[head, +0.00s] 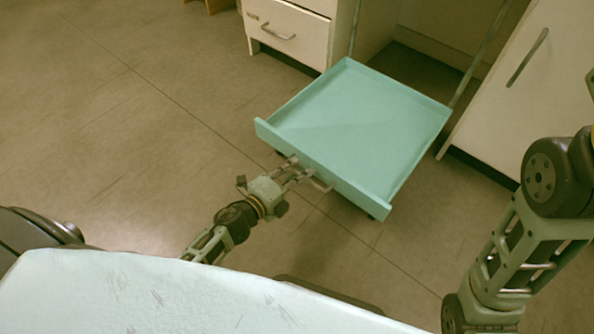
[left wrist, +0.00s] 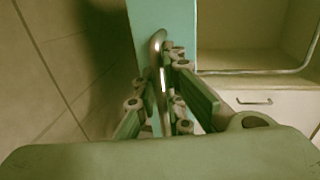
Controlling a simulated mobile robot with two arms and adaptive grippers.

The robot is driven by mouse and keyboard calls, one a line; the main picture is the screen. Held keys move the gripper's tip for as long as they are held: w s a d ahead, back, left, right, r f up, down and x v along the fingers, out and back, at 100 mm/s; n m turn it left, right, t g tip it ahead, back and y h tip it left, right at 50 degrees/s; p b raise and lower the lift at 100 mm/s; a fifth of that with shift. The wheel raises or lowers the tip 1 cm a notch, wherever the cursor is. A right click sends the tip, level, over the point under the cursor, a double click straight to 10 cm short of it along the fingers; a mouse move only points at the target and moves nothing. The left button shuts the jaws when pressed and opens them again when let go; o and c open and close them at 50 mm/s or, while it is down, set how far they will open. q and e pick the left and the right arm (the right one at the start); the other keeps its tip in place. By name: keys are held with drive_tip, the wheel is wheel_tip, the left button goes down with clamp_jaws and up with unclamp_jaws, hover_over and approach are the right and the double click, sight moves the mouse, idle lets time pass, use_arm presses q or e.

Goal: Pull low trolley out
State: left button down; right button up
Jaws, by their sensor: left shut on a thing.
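The low trolley (head: 350,130) is a shallow, empty teal tray with low walls, standing close to the floor. Its rear part is at the opening between two white cabinets and its front stands out over the floor. My left gripper (head: 300,174) is at the trolley's front wall, shut on its metal bar handle (head: 318,184). In the left wrist view the handle (left wrist: 158,50) runs between the fingers, with the teal front panel (left wrist: 150,14) just beyond. My right arm shows at the right of the head view, but its gripper is out of view.
A white drawer cabinet (head: 290,28) stands left of the opening, and a white cabinet door (head: 528,90) with a long handle is on the right. A pale blue-white surface (head: 150,295) fills the lower left. The tiled floor (head: 130,120) left of the trolley is clear.

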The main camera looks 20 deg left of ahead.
sight(306, 162)
use_arm(q)
drive_tip(key=shift+w+a+f, duration=0.1)
drive_tip(key=shift+a, duration=0.05)
drive_tip(key=x, duration=0.2)
drive_tip(key=r+x, duration=0.1)
drive_tip(key=x, duration=0.1)
drive_tip(key=shift+w+f, duration=0.15)
drive_tip(key=shift+w, duration=0.2)
drive_tip(key=c, duration=1.8)
unclamp_jaws()
drive_tip(key=shift+a, duration=0.1)
drive_tip(key=shift+c, duration=0.2)
drive_tip(key=shift+s, duration=0.45)
drive_tip(key=v, duration=1.1)
drive_tip(key=shift+r, duration=0.2)
